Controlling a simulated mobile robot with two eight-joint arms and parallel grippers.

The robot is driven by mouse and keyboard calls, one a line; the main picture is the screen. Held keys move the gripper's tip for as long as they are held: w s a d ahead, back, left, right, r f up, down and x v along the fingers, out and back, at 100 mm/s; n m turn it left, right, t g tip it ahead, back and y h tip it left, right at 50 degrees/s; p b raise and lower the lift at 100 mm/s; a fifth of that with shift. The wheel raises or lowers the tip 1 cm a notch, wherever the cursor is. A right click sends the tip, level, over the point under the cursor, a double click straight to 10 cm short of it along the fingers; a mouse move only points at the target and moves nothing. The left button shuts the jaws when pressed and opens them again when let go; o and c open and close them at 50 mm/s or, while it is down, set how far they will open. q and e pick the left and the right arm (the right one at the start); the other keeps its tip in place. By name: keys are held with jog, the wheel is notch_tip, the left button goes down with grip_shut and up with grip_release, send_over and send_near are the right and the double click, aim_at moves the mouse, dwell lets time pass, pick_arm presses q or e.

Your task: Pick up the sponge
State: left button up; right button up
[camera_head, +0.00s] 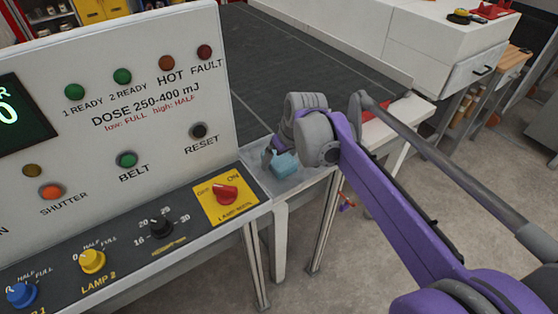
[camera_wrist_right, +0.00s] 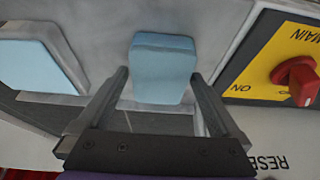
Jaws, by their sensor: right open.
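The sponge (camera_head: 285,165) is a light blue block on the pale ledge beside the control panel. In the right wrist view the sponge (camera_wrist_right: 164,66) lies ahead, between the lines of the two fingers. My right gripper (camera_head: 272,152) is close to it at the ledge, partly hidden by its own wrist. In the wrist view my right gripper (camera_wrist_right: 160,76) is open, with a finger on each side of the sponge's near part. I cannot tell whether the fingers touch it. My left gripper is not in view.
The control panel (camera_head: 120,100) stands left of the sponge, with a red lamp knob (camera_head: 225,193) close by. A dark conveyor belt (camera_head: 290,70) lies behind. Another light blue flat thing (camera_wrist_right: 35,66) shows left in the wrist view. Open floor (camera_head: 375,240) is at right.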

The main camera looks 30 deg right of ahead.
aim_at(280, 158)
jog(key=shift+f, duration=0.15)
jog(key=c, duration=1.3)
notch_tip(280, 158, up, 10)
jog(key=shift+r+p, duration=0.25)
jog(key=shift+p, duration=0.1)
jog(key=o, duration=0.7)
jog(key=c, duration=0.4)
jog(key=shift+c, duration=0.2)
